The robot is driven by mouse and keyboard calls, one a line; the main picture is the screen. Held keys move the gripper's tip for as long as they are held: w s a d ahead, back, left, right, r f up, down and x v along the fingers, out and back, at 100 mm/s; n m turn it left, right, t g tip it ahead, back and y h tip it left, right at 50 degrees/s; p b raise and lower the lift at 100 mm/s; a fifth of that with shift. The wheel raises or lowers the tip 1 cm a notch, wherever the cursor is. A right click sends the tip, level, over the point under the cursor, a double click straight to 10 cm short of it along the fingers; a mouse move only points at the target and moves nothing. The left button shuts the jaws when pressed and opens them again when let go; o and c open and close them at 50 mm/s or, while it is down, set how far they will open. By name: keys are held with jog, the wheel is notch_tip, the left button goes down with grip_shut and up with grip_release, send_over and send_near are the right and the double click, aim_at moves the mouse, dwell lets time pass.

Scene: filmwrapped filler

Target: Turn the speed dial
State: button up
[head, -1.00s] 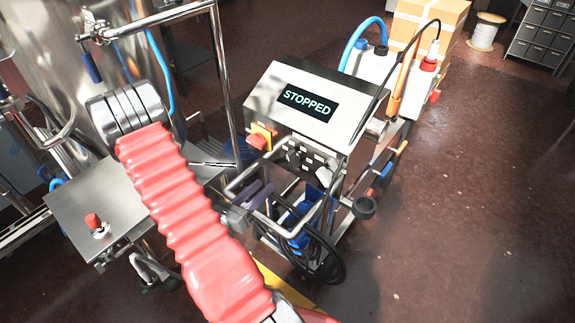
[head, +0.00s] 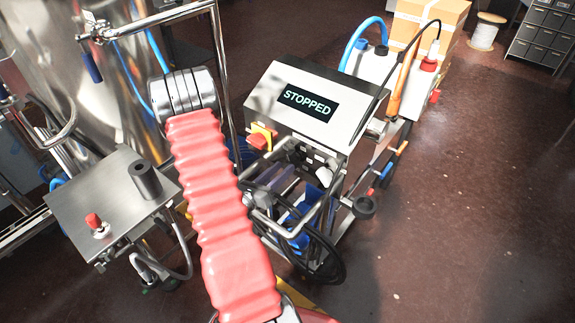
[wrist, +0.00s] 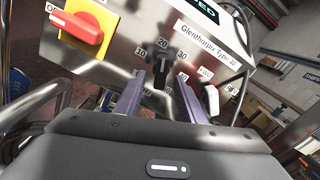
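The speed dial (wrist: 161,72) is a small black knob on the steel front of the control box, ringed by the numbers 10, 20, 30 and 40 in the wrist view. Its pointer is roughly upright, towards 20. My gripper (wrist: 160,80) is open, with one purple-grey finger left of the dial and one right. The fingers look apart from the dial, but I cannot tell how deep they reach. In the head view the box (head: 345,94) has a display (head: 307,103) reading STOPPED. The dial is not clear there.
A red and yellow rotary switch (wrist: 82,30) sits left of the dial; a white lever (wrist: 211,100) sits close to its right. A bent steel rail (wrist: 30,100) runs at the left. A steel table (head: 92,200) bears a red button (head: 94,221) and a black cylinder (head: 146,180).

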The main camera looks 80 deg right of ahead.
aim_at(289, 163)
jog(key=shift+x, duration=1.95)
jog(key=shift+c, duration=0.5)
grip_shut()
